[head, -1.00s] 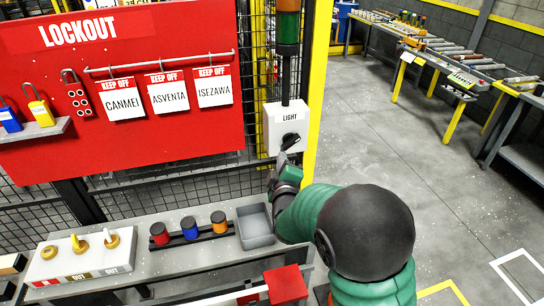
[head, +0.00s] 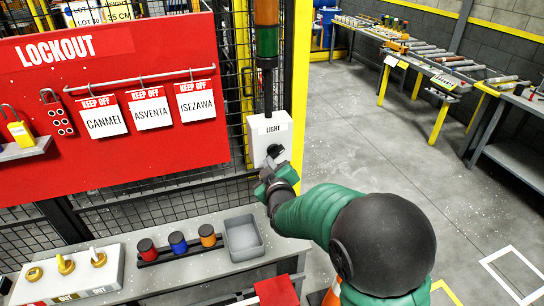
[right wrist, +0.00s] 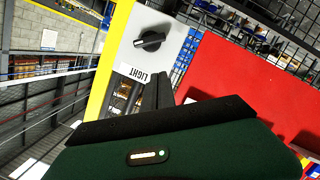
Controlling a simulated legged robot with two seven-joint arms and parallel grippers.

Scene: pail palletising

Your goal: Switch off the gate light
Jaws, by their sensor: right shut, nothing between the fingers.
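The white box labelled LIGHT (head: 262,140) is fixed on the yellow post beside the mesh fence, with a black rotary knob (head: 274,150) on its front. The right wrist view shows the box (right wrist: 140,62) and the whole knob (right wrist: 152,39), turned at a slant to the box. My right gripper (head: 272,166) is just below the knob, fingers shut and empty. In the right wrist view its dark fingertips (right wrist: 158,80) reach the box's label edge, with a gap to the knob; contact with the box is unclear. My left gripper is not in view.
A stack light (head: 267,35) with orange and green segments stands above the box. A red LOCKOUT board (head: 100,160) with KEEP OFF tags hangs left. Below, a grey bench (head: 190,267) holds a grey tray (head: 243,238) and coloured cylinders (head: 178,243). Floor at right is clear.

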